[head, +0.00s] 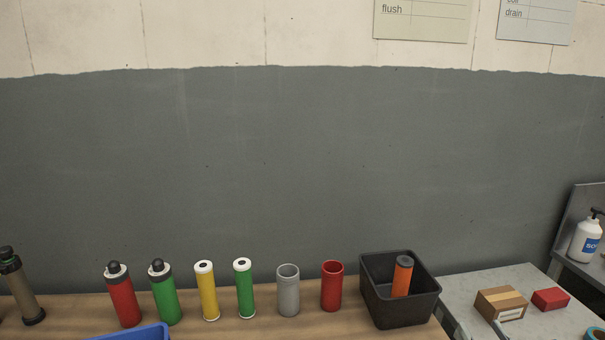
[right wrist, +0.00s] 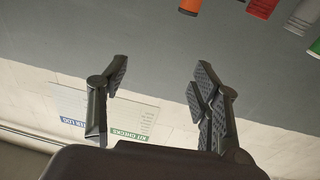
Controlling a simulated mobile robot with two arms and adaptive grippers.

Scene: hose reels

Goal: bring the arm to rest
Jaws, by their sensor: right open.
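My right gripper (right wrist: 160,78) shows in the right wrist view with its two fingers wide apart and nothing between them. The wall, and a printed sheet (right wrist: 125,115) on it, show behind the fingers. Several coloured cylinders, one of them an orange one (right wrist: 262,7), lie at the top edge of that view, clear of the fingers. My left gripper is not in view.
The wooden bench holds red (head: 122,300) and green (head: 164,298) capped canisters, yellow (head: 207,295) and green (head: 244,292) cartridges, and grey (head: 288,296) and red (head: 332,292) tubes. A black bin (head: 400,313) holds an orange cylinder (head: 402,280). A cardboard box (head: 501,301) stands right.

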